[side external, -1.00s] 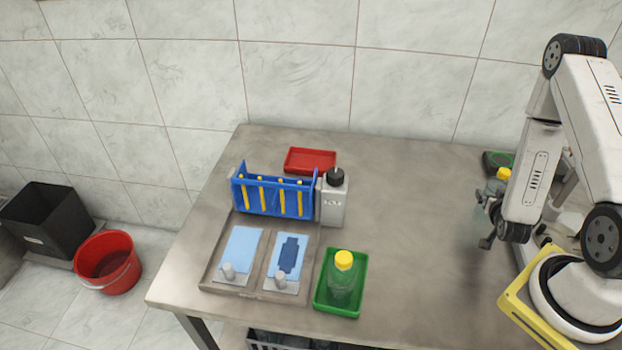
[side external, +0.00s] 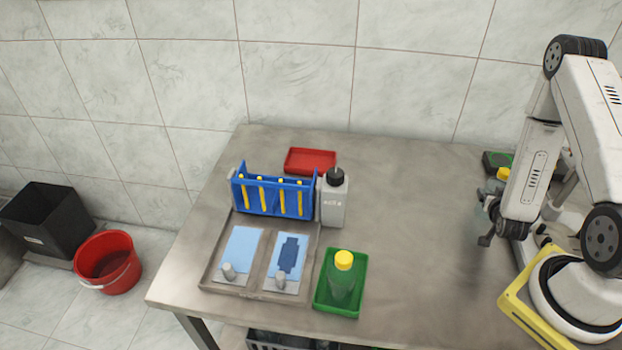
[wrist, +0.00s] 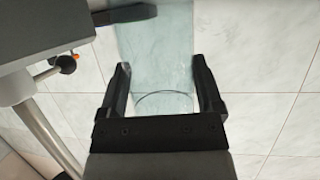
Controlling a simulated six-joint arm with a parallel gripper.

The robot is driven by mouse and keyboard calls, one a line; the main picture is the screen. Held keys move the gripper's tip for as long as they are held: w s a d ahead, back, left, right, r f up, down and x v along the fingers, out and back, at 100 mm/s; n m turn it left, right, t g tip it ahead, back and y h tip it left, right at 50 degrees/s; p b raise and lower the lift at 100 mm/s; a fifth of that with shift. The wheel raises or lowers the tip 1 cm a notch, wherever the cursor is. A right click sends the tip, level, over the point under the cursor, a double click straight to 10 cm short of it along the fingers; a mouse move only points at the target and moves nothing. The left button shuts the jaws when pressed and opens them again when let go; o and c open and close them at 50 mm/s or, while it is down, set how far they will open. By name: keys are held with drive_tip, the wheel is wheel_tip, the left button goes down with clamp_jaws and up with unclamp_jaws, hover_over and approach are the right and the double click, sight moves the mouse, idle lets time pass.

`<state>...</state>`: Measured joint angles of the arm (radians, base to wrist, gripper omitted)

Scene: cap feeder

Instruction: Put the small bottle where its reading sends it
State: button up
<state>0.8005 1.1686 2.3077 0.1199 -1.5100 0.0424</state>
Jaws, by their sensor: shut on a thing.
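My gripper (wrist: 165,90) is shut on a small clear bottle (wrist: 160,55), which stands between its two dark fingers in the wrist view. In the side view my gripper (side external: 486,222) is at the right, well above the table's right part. The held bottle's yellow cap (side external: 503,174) shows there beside my arm; much of the bottle is hidden. A grey-white box with a black top (side external: 333,203) stands beside the blue rack; marks on its face are too small to read. A green tray (side external: 325,300) holds another yellow-capped bottle (side external: 342,275). A red tray (side external: 310,160) looks empty.
The blue rack (side external: 272,198) has yellow bars. A metal tray (side external: 212,262) holds two blue panels with grey knobs. A red bucket (side external: 108,262) and black bin (side external: 50,220) stand on the floor at left. The table's middle (side external: 415,230) is clear.

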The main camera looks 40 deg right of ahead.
sight(506, 172)
drive_tip(key=shift+r, duration=0.2)
clamp_jaws()
drive_tip(key=shift+r, duration=4.8)
drive_tip(key=w+a+r+n+t+y, duration=0.1)
drive_tip(key=w+a+n+t+y, duration=0.1)
drive_tip(key=w+a, duration=0.45)
drive_tip(key=w+a+n+t+y, duration=0.1)
drive_tip(key=w+a+n+y, duration=0.15)
drive_tip(key=w, duration=0.75)
drive_tip(key=w+a+r+n+t+y, duration=0.1)
drive_tip(key=w+a+n+y, duration=0.1)
drive_tip(key=w+a, duration=0.3)
drive_tip(key=w+a+r+n+t+y, duration=0.1)
drive_tip(key=w+a+n+y, duration=0.1)
drive_tip(key=w+a, duration=0.4)
drive_tip(key=a, duration=0.5)
drive_tip(key=shift+r, duration=0.4)
